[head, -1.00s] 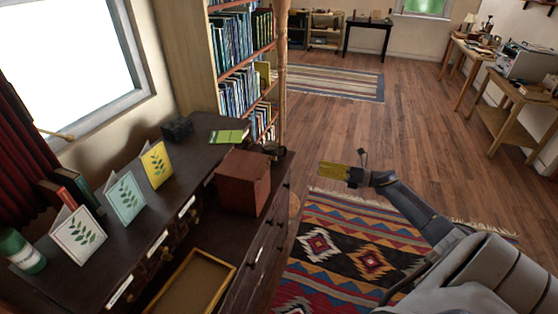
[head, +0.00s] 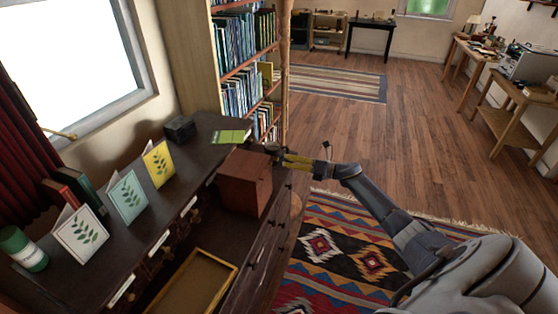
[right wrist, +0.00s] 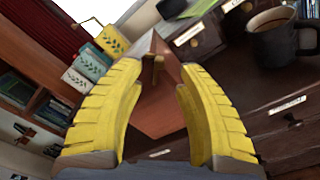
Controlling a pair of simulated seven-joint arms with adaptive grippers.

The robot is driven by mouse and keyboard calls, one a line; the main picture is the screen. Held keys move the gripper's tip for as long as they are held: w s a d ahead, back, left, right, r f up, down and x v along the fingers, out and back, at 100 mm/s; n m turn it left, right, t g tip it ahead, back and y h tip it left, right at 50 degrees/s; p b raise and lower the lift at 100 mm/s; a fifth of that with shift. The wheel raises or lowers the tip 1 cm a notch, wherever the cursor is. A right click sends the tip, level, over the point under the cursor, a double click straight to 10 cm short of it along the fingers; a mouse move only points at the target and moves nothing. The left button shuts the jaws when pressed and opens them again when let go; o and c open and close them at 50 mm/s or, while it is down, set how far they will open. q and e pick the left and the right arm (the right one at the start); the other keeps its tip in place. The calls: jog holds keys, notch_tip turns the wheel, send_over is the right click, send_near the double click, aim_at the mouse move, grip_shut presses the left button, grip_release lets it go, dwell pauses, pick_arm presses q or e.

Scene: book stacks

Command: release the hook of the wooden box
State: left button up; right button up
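The wooden box (head: 244,183) is reddish brown and stands closed on the dark cabinet top, near its right end. In the right wrist view the box (right wrist: 160,115) lies ahead between my fingers, with a small brass-coloured hook (right wrist: 153,68) on it. My right gripper (head: 285,159) has yellow fingers and is beside the box's right side. In the right wrist view my right gripper (right wrist: 160,75) is open, with its fingers spread and nothing between them. I cannot tell whether a fingertip touches the box. My left gripper is not in view.
A dark mug (right wrist: 278,38) stands close to my right gripper. Leaf-pattern cards (head: 128,196), a green book (head: 229,137) and a small black box (head: 179,128) are on the cabinet. A yellow-rimmed tray (head: 234,274) lies in front.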

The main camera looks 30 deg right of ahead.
jog(key=shift+x, duration=2.1)
jog(key=shift+o, duration=0.2)
grip_shut()
